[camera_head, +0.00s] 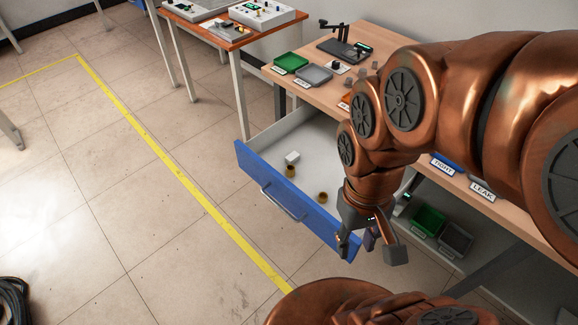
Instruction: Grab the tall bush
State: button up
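Two small brass-coloured bushes lie in the open drawer (265,150). The farther bush (290,171) looks slightly taller and stands next to a white block (292,157). The nearer bush (322,197) sits to its right and closer to my gripper. My gripper (370,248) points down with its fingers spread apart. In the picture it overlaps the right end of the drawer's blue front, to the right of and below both bushes. I see nothing between the fingers, and its height above the drawer is hard to tell.
The blue drawer front (290,200) has a grey handle (283,203). The wooden table (335,88) above holds a green tray (291,63), a grey tray (314,75) and a black stand (343,45). More bins (428,220) sit below at right.

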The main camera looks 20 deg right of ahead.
aim_at(290, 169)
jog(key=z, duration=0.05)
jog(key=k, duration=0.5)
jog(key=u, duration=2.1)
jog(key=i, duration=1.5)
jog(key=z, duration=2.65)
jog(key=i, duration=0.5)
jog(key=z, duration=0.05)
